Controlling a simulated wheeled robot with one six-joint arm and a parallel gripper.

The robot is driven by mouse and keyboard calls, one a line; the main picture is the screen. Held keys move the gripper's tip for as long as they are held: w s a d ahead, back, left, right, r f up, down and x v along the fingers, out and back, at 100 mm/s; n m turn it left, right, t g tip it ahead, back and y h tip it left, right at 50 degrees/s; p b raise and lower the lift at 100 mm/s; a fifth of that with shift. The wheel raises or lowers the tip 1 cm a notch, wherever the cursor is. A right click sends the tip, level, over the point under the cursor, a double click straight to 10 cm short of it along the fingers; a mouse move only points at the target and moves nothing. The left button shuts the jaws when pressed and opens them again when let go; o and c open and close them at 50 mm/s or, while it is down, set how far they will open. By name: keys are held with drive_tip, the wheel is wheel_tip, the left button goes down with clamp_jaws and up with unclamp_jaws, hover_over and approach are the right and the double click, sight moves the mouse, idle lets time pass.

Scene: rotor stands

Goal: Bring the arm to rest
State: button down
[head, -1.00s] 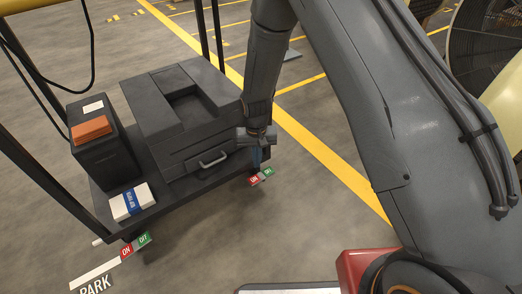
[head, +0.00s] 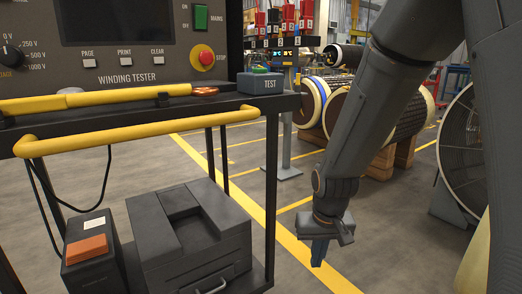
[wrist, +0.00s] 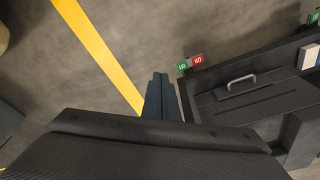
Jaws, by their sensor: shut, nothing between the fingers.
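My gripper (head: 319,252) hangs at the end of my arm, to the right of the winding tester's cart, pointing down over the floor. In the wrist view my gripper's fingers (wrist: 161,98) are together with nothing between them. The floor and a yellow line (wrist: 100,50) lie below them. My arm comes down from the upper right of the head view. My gripper appears apart from the cart.
The winding tester (head: 140,45) sits on a cart with a yellow handle (head: 150,128). A dark case (head: 190,235) is on its lower shelf; the shelf edge (wrist: 190,95) is close in the wrist view. Rotors (head: 345,105) and a fan (head: 460,150) stand behind and right.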

drive_tip(key=s+d+r, duration=0.5)
drive_tip(key=s, duration=0.3)
drive_tip(key=s+a+r+n+g+y+p, duration=0.1)
drive_tip(key=s+a+r+n, duration=0.3)
drive_tip(key=s+a, duration=0.5)
drive_tip(key=s+a+r+n+g+y+p, duration=0.1)
drive_tip(key=s+a+r+n, duration=0.1)
drive_tip(key=s+a+r, duration=0.75)
drive_tip(key=d+r+m+p, duration=0.2)
drive_tip(key=d+r+p, duration=0.4)
drive_tip(key=p, duration=0.6)
drive_tip(key=w+d+r+m+h+p, duration=0.1)
drive_tip(key=d+r+m+p, duration=0.1)
drive_tip(key=d+r+p, duration=0.4)
drive_tip(key=d+r+m+h+p, duration=0.1)
drive_tip(key=d+r+p, duration=0.5)
drive_tip(key=r+p, duration=0.7)
drive_tip(key=m+p, duration=0.1)
drive_tip(key=p, duration=0.5)
drive_tip(key=shift+w+d+r+p, duration=0.2)
drive_tip(key=shift+w+r+p, duration=0.1)
drive_tip(key=shift+w+p, duration=0.05)
